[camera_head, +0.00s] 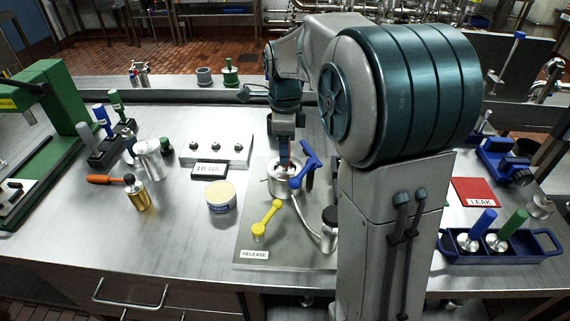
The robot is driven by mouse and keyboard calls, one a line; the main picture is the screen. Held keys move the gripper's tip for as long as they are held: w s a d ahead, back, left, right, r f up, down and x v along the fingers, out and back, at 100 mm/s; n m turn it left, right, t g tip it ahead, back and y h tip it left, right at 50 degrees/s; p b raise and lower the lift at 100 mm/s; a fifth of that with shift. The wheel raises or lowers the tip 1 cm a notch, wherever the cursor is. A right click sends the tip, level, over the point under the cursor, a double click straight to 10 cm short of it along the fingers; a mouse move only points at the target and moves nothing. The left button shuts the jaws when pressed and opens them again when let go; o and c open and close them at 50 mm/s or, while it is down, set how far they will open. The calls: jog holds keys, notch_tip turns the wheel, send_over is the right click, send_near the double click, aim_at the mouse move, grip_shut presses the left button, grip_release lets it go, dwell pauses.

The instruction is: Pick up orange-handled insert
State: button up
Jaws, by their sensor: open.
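An orange handle (105,179) lies level at the left of the table. Its dark end meets a small black cap beside a brass-coloured cylinder (139,197); whether they are joined is unclear. No other orange-handled piece shows. My gripper (284,168) points down over the round metal valve body (280,184) on the grey plate, well to the right of the orange handle. The jaws are open, small and partly hidden by my arm and the blue lever; I cannot tell whether they touch the valve.
A round tin (221,196) sits between gripper and orange handle. Silver cylinders (151,158) stand behind the handle. A blue tray (462,250) and red LEAK mat (474,187) are right.

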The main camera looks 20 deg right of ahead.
jog(key=shift+f, duration=0.55)
grip_shut()
jog(key=shift+r, duration=0.1)
